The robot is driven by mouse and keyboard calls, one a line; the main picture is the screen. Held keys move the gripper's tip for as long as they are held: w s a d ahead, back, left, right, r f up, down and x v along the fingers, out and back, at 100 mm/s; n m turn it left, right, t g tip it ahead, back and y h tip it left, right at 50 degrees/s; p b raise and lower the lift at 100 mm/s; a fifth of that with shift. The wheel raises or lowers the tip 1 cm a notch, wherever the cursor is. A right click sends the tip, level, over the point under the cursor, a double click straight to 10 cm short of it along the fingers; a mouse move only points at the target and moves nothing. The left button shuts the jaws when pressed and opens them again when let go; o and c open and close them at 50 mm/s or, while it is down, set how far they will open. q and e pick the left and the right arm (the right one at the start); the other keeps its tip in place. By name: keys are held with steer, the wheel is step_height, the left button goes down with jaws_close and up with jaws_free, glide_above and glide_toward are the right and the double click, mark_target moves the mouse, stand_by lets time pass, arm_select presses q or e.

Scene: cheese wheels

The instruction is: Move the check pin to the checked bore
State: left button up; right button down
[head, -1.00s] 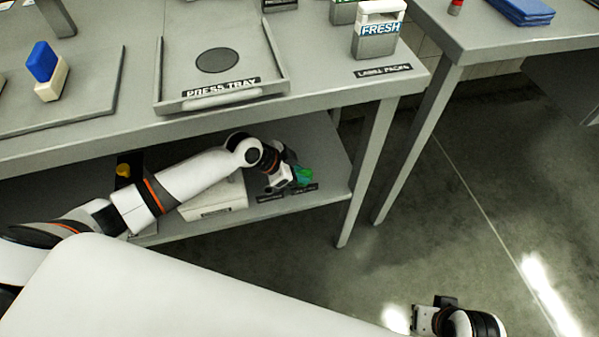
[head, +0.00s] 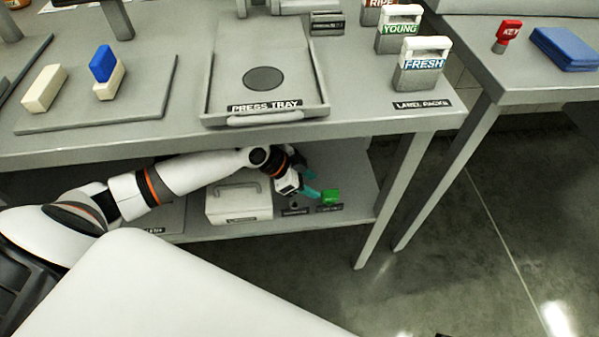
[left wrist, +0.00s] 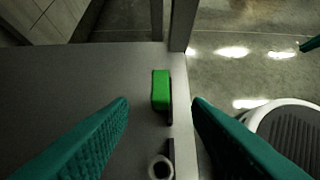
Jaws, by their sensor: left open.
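A bright green block (head: 330,196) stands near the right end of the lower shelf, behind a small dark label; it also shows in the left wrist view (left wrist: 161,90). I cannot tell for sure that it is the check pin. A small pale ring with a dark centre (left wrist: 160,168), possibly a bore, lies nearer my wrist. My left gripper (head: 312,189) is just left of the block in the head view. Its teal fingers are spread and empty in the left wrist view (left wrist: 160,103), with the block beyond their tips.
A white box with a handle (head: 238,205) stands left on the lower shelf (head: 345,165). The tabletop overhangs the shelf, and a table leg (head: 392,205) stands at its right end.

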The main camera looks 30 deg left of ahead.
arm_select(q)
steer(key=shift+p+v, duration=0.3)
steer(key=shift+v, duration=2)
arm_select(e)
steer(key=shift+s+f, duration=0.1)
steer(key=shift+f, duration=1.45)
